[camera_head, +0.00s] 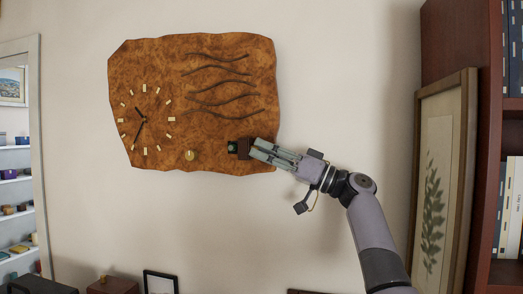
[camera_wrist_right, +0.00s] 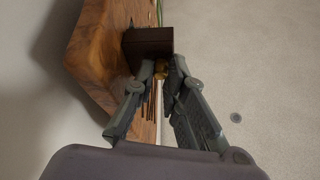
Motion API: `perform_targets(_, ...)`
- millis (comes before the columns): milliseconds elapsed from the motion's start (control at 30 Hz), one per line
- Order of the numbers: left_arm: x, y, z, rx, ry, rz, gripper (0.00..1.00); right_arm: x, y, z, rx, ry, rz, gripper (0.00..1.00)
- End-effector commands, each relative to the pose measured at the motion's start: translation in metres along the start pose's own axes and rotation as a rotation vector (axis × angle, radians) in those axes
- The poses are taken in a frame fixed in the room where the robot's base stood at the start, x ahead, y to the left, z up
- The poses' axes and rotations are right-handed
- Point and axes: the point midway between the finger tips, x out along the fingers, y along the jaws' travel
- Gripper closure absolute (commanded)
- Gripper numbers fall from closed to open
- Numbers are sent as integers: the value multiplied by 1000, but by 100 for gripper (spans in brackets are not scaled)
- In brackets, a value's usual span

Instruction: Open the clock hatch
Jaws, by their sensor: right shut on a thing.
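The wall clock (camera_head: 145,75) is a wavy-edged burl wood slab with dark hands and pale hour marks. The small dark brown hatch (camera_head: 243,149) is at its lower right, standing out from the face, with a dark opening (camera_head: 232,147) to its left. In the right wrist view the hatch (camera_wrist_right: 147,43) juts out from the clock's wood (camera_wrist_right: 90,55). My right gripper (camera_head: 253,148) is at the hatch from the right. In the wrist view its fingertips (camera_wrist_right: 160,72) are shut on a small brass knob (camera_wrist_right: 160,66), partly hidden by them. My left gripper is out of view.
A brass disc (camera_head: 189,155) sits on the clock face left of the hatch. A framed plant picture (camera_head: 436,185) and a dark red bookcase (camera_head: 454,40) stand at the right. The wall below the clock is bare, with a dark frame (camera_head: 160,283) at the bottom.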

Motion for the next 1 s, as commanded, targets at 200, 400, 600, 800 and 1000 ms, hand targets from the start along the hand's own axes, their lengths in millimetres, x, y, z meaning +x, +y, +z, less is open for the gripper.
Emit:
perform_targets(200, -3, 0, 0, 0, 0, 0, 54, -1, 3, -3, 18, -12, -40, 100)
perform_targets(400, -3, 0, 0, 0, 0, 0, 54, -2, 4, -3, 24, -18, -56, 100)
perform_targets(600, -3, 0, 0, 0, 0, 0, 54, -2, 4, -3, 25, -20, -59, 100)
perform_targets(800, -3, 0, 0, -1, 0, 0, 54, -2, 4, -3, 25, -20, -59, 100)
perform_targets(1000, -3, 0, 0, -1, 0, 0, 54, -2, 4, -3, 25, -21, -59, 78)
